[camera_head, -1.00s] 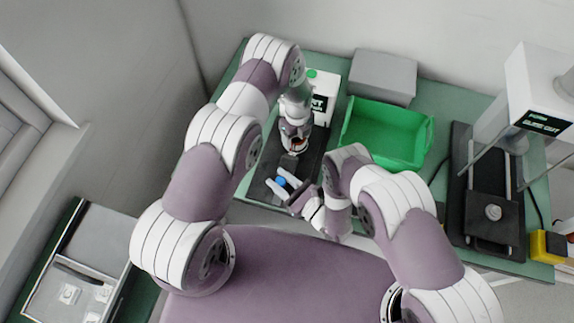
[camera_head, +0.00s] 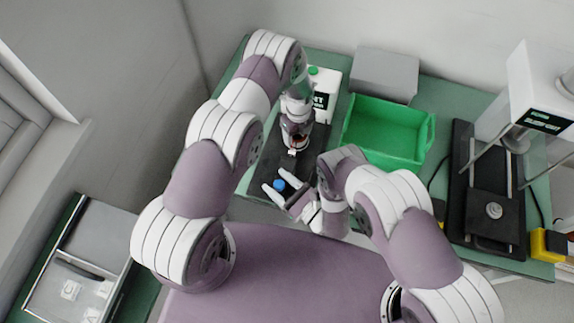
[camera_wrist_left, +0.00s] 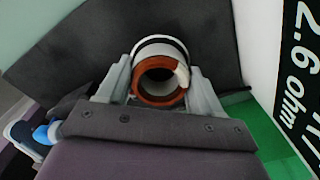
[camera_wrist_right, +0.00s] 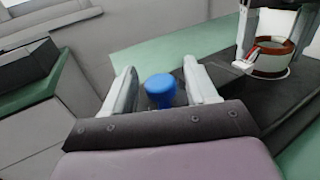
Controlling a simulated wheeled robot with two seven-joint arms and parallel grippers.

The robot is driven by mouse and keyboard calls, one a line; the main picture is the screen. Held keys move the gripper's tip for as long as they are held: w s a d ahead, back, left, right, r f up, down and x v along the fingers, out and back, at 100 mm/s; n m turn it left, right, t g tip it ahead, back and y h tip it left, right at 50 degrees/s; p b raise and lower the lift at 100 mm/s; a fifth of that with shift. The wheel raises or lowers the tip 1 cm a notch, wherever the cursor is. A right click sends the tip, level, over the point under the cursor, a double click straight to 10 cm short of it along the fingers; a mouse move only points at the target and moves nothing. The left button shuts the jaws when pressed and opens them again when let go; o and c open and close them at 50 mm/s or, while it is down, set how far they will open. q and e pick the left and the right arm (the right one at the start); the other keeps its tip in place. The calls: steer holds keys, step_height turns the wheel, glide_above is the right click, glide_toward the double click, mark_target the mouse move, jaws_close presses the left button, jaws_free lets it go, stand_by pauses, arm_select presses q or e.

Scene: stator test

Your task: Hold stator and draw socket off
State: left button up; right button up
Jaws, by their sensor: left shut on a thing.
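The stator (camera_head: 297,141), a white ring with copper-coloured windings, is upright in my left gripper (camera_head: 296,133). The left wrist view shows the stator (camera_wrist_left: 160,80) between both fingers. A small white and red plug (camera_head: 292,151) sits at its near side, and the plug also shows in the right wrist view (camera_wrist_right: 242,66). My right gripper (camera_head: 276,182) is open nearer to me, its fingers around a blue round cap (camera_wrist_right: 160,88) with visible gaps. I cannot tell whether the cap belongs to the socket. The socket's body is not clearly seen.
The stator is over a black mat (camera_head: 264,172) on the green table. A white meter box (camera_head: 322,92) stands behind. A green bin (camera_head: 394,133) and grey box (camera_head: 383,74) stand to the right, with a black test stand (camera_head: 460,190) farther right.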

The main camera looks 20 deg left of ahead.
arm_select(q)
steer(key=o, duration=1.4)
arm_select(e)
steer(key=v, duration=1.2)
arm_select(q)
steer(key=shift+r, duration=0.15)
arm_select(e)
steer(key=shift+f, duration=0.15)
arm_select(q)
step_height(320, 180, up, 12)
steer(key=b, duration=0.3)
steer(key=shift+r+b, duration=0.2)
steer(key=shift+b, duration=0.2)
arm_select(e)
step_height(320, 180, down, 4)
steer(key=shift+r, duration=0.2)
